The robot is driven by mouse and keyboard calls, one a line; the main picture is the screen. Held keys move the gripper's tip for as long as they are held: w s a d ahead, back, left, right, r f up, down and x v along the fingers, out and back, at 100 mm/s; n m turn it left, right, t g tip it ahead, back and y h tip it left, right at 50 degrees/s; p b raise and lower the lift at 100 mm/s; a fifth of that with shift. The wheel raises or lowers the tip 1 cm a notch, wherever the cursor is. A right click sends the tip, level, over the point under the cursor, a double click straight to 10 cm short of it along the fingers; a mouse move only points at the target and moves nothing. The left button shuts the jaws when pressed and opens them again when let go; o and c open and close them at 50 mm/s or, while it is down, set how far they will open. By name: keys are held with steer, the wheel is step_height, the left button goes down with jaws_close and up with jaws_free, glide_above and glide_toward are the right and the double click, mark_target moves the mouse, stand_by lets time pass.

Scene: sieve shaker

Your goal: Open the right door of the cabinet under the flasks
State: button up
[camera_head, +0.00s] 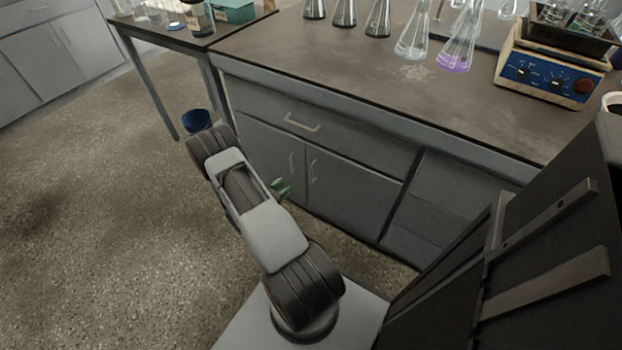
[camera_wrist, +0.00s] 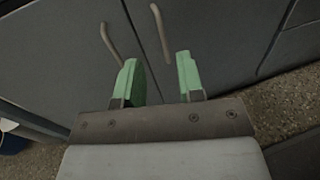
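The cabinet (camera_head: 390,150) is grey and stands under the bench with the flasks (camera_head: 413,38). Its right door (camera_head: 350,190) is shut and flush with the left door (camera_head: 262,148). The right door's bar handle (camera_head: 312,171) is upright, beside the left door's handle (camera_head: 292,163). In the wrist view, the right handle (camera_wrist: 160,32) and left handle (camera_wrist: 106,38) show beyond my gripper. My gripper (camera_wrist: 158,66) has green fingers, spread open with nothing held. The right handle's lower end appears in the gap between them; I cannot tell whether it is within reach of the tips.
A drawer (camera_head: 300,122) sits above the doors. The bench top (camera_head: 320,50) carries several flasks and a blue-fronted shaker (camera_head: 548,78). A side table (camera_head: 180,40) stands at left. The speckled floor (camera_head: 90,200) is clear on the left.

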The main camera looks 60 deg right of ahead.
step_height(320, 180, down, 2)
steer(key=b, duration=0.3)
glide_above(311, 183)
steer(key=shift+w+d+f+n+t, duration=0.15)
steer(key=shift+d+f+n+t, duration=0.15)
steer(key=shift+n, duration=0.1)
jaws_close()
stand_by(0.3)
